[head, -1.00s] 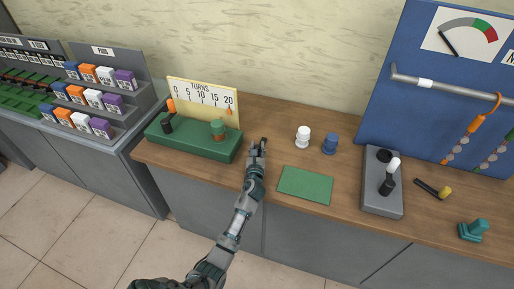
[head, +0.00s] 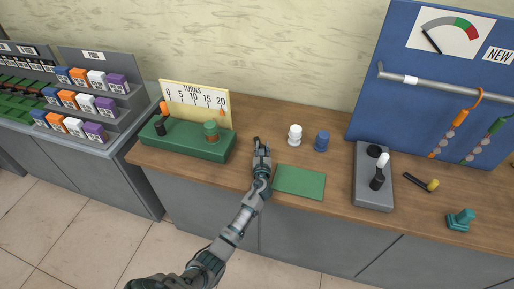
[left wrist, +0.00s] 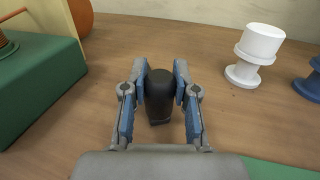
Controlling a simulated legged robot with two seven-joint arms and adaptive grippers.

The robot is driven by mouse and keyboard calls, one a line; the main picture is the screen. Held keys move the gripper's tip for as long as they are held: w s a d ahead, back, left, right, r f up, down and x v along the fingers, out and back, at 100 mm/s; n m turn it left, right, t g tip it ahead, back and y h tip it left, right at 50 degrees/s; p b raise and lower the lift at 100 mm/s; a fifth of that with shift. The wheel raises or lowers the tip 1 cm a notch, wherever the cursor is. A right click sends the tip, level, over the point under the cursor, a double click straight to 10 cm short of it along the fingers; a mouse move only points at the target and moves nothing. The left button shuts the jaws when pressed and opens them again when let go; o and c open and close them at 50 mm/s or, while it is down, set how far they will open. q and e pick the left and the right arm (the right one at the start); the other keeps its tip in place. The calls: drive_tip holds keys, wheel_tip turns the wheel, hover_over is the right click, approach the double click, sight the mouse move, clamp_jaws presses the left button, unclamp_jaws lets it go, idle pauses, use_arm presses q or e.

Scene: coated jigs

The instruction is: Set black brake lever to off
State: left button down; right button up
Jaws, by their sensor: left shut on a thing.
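My left gripper (head: 261,148) is over the wooden bench, between the green winder box and the green mat. In the left wrist view my left gripper (left wrist: 160,100) is shut on a black round-topped piece (left wrist: 160,95); its lower end is partly hidden, so I cannot tell whether it touches the bench. Upright black levers stand elsewhere: one on the grey control box (head: 377,182), beside a white-topped lever (head: 383,160), and a short black one on the green winder box (head: 160,129). No label tells which is the brake. My right gripper is not in view.
The green winder box (head: 190,145) stands left of my gripper, before the TURNS scale (head: 197,97). A white spool (head: 295,135) and blue spool (head: 322,141) stand to the right. The green mat (head: 299,182) is bare. A blue panel (head: 365,110) stands behind the grey box.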

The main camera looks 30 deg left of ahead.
use_arm(q)
drive_tip(key=shift+w+d+r, duration=0.25)
drive_tip(key=shift+w+d, duration=0.5)
drive_tip(key=shift+w, duration=0.2)
drive_tip(key=c, duration=0.9)
unclamp_jaws()
drive_tip(key=shift+d, duration=0.1)
drive_tip(key=shift+o, duration=0.2)
drive_tip(key=shift+f, duration=0.15)
drive_tip(key=shift+s+d, duration=0.2)
drive_tip(key=shift+s, duration=0.2)
drive_tip(key=v, duration=1.1)
